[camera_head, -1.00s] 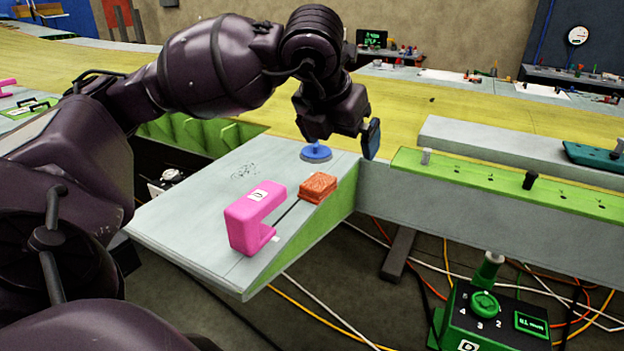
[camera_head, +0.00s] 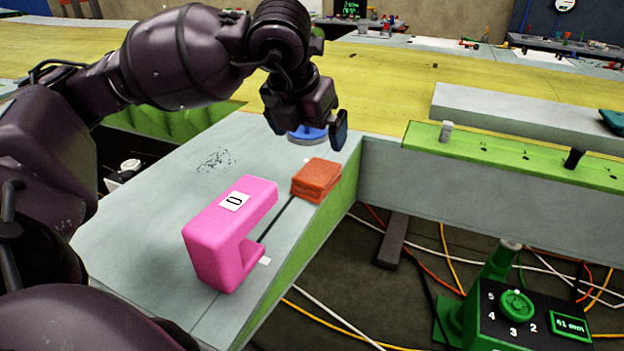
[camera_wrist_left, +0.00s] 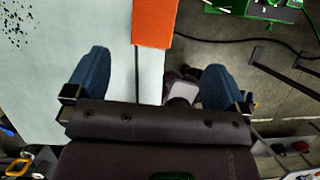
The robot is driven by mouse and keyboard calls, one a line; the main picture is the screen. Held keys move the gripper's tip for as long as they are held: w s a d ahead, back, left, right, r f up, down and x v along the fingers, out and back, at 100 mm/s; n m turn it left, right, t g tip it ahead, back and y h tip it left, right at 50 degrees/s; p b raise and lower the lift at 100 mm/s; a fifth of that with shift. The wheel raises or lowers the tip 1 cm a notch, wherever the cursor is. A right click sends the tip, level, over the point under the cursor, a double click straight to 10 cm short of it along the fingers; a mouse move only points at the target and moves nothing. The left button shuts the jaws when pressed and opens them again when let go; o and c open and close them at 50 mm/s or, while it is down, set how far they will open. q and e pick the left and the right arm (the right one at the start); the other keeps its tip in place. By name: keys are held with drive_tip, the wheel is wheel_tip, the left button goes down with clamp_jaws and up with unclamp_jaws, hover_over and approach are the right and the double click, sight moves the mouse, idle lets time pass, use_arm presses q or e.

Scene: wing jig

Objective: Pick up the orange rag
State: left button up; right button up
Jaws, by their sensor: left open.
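The orange rag (camera_head: 316,180) is a folded stack lying on the grey panel (camera_head: 150,225), close to its right edge. In the left wrist view the rag (camera_wrist_left: 155,22) shows at the top, beyond and between the fingers. My left gripper (camera_head: 312,130) is above the panel, behind the rag in the head view. Its two blue fingers are spread wide and empty in the left wrist view (camera_wrist_left: 157,82). The rag is not between the fingertips. My right gripper is not in view.
A pink C-shaped block (camera_head: 222,230) stands on the panel in front of the rag. A green control box (camera_head: 520,315) and cables are at the lower right, below the panel edge.

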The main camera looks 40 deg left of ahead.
sight(319, 170)
use_arm(q)
drive_tip(key=shift+w+a+f+b, duration=0.15)
drive_tip(key=shift+w+a+f, duration=0.1)
drive_tip(key=shift+f, duration=0.25)
drive_tip(key=shift+w+a+f+b, duration=0.1)
drive_tip(key=shift+w+f+b, duration=0.1)
drive_tip(key=shift+f, duration=0.3)
drive_tip(key=x, duration=0.4)
drive_tip(key=shift+x, duration=3.2)
drive_tip(key=shift+w+a+r, duration=0.1)
drive_tip(key=shift+a+r, duration=0.05)
drive_tip(key=shift+a, duration=0.05)
drive_tip(key=c, duration=1)
wheel_tip(319, 170, up, 20)
drive_tip(key=shift+r+p, duration=0.1)
drive_tip(key=shift+p, duration=0.25)
